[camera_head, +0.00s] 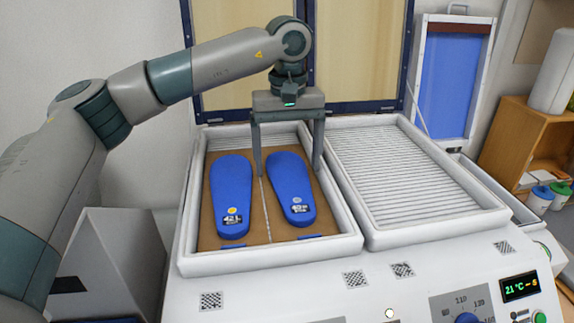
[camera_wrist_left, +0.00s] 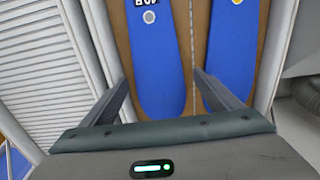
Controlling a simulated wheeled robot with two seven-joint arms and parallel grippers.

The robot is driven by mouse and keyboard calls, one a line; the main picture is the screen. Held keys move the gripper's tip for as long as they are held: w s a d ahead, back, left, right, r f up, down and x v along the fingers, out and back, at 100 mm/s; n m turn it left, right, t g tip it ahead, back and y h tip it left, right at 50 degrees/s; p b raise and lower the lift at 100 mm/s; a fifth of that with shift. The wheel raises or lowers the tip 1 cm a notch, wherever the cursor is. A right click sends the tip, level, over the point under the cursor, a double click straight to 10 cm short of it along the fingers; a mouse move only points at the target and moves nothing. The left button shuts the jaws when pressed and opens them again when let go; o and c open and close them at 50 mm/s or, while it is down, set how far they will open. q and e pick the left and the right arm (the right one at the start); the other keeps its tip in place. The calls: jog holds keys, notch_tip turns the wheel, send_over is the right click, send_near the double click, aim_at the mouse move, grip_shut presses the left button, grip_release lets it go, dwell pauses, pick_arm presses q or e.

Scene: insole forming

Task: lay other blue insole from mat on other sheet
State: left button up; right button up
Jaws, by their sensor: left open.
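Two blue insoles lie side by side on brown sheets in the left tray of the white machine. The left insole (camera_head: 232,190) is on the left brown sheet (camera_head: 208,225). The right insole (camera_head: 290,182) is on the right brown sheet (camera_head: 328,205), across a thin seam. My left gripper (camera_head: 288,173) is open over the far end of the right insole, one finger to each side. In the left wrist view this insole (camera_wrist_left: 158,60) lies between the open fingers (camera_wrist_left: 161,80), and part of the left insole (camera_wrist_left: 236,50) shows too. My right gripper is not in view. I see no mat.
The right tray (camera_head: 400,175) of the machine is empty and slatted. A raised lid frame (camera_head: 360,55) stands behind both trays. A control panel (camera_head: 519,287) is at the front right. A wooden shelf (camera_head: 510,135) stands at the far right.

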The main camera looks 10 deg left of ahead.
pick_arm(q)
notch_tip(320, 180, up, 16)
jog(key=b, duration=0.2)
jog(key=shift+r+b, duration=0.15)
jog(key=shift+b, duration=0.2)
